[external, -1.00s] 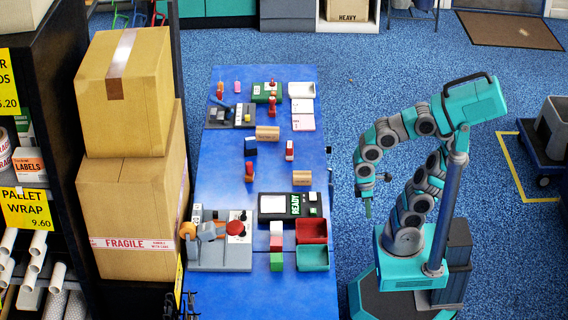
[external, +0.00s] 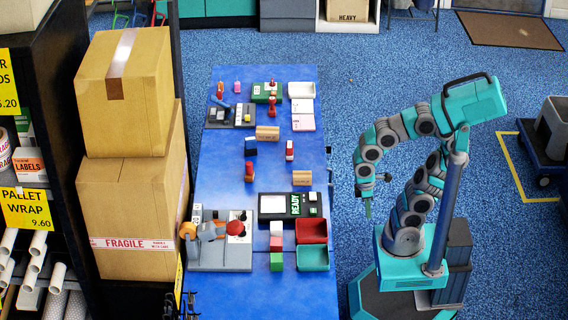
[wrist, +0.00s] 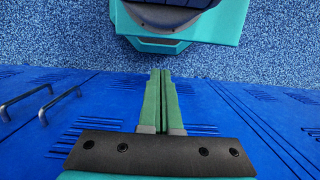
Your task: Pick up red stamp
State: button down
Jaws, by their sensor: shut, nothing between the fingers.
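Several red stamps stand on the blue table (external: 225,185). One red stamp (external: 249,171) is left of the middle, another (external: 272,106) is farther back, and a red stamp with a white band (external: 289,150) is to the right. I cannot tell which one the task means. My gripper (external: 368,209) hangs pointing down over the floor, right of the table and apart from every stamp. In the wrist view its two green fingers (wrist: 161,88) are together with nothing between them. No stamp shows in the wrist view.
A blue stamp (external: 250,146) and wooden blocks (external: 267,133) stand among the red ones. A grey machine (external: 220,255), a scale (external: 273,207), a red tray (external: 311,231) and a green tray (external: 313,258) fill the near end. Tall cartons (external: 130,220) stand left.

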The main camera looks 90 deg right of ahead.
jog(key=c, duration=0.5)
grip_release()
